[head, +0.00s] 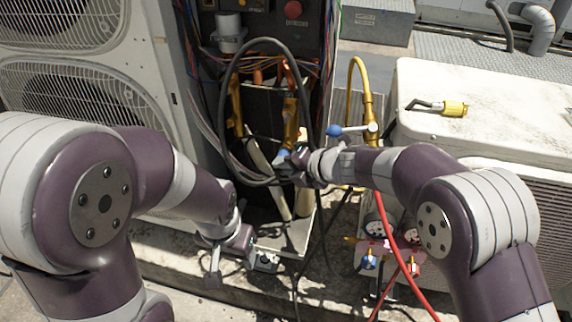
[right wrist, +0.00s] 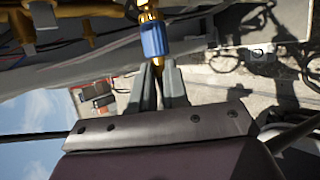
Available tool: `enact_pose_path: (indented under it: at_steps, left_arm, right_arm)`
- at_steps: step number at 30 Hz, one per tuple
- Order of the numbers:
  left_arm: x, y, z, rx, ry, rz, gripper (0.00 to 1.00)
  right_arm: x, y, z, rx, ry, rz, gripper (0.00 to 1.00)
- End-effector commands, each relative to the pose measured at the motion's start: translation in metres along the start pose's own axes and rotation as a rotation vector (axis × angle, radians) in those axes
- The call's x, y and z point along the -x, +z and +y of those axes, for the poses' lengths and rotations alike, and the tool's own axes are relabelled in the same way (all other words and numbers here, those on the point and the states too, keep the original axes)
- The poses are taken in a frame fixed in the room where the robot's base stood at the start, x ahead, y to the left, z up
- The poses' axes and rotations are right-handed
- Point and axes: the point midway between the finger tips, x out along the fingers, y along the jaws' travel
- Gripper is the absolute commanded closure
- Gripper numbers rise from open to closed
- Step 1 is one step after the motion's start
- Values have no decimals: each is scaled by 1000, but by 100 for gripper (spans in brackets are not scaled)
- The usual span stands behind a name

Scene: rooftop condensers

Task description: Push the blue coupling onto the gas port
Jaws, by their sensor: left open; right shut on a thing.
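The blue coupling (head: 281,157) is at the fingertips of my right gripper (head: 291,166), and it also shows in the right wrist view (right wrist: 153,38). My right gripper (right wrist: 160,72) is shut on its lower end. The brass gas port (head: 291,118) stands just above the coupling in the head view. In the right wrist view the coupling's upper end lines up with brass fitting (right wrist: 147,8). I cannot tell whether it is fully seated. My left gripper (head: 258,256) is open and empty, low near the condenser base.
A second brass valve (head: 236,105) is left of the port. A black hose loops around both valves. A yellow hose (head: 367,95) with a blue-handled valve (head: 349,130) hangs to the right. A gauge manifold (head: 385,245) with a red hose (head: 398,250) sits lower right. A white unit (head: 500,105) is behind.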

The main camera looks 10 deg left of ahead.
Motion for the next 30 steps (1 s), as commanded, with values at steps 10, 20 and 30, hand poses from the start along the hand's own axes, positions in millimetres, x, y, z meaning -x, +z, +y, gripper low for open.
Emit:
enact_pose_path:
  at_steps: [10, 20, 30]
  left_arm:
    - [4, 0, 0, 0, 0, 0, 40]
    - [6, -1, 0, 0, 0, 0, 40]
    - [6, -1, 0, 0, 0, 0, 40]
  right_arm:
    - [-1, 4, 1, 1, 1, -1, 100]
    - [-3, 8, 0, 0, 0, -1, 100]
    - [-3, 8, 0, 0, 0, -1, 55]
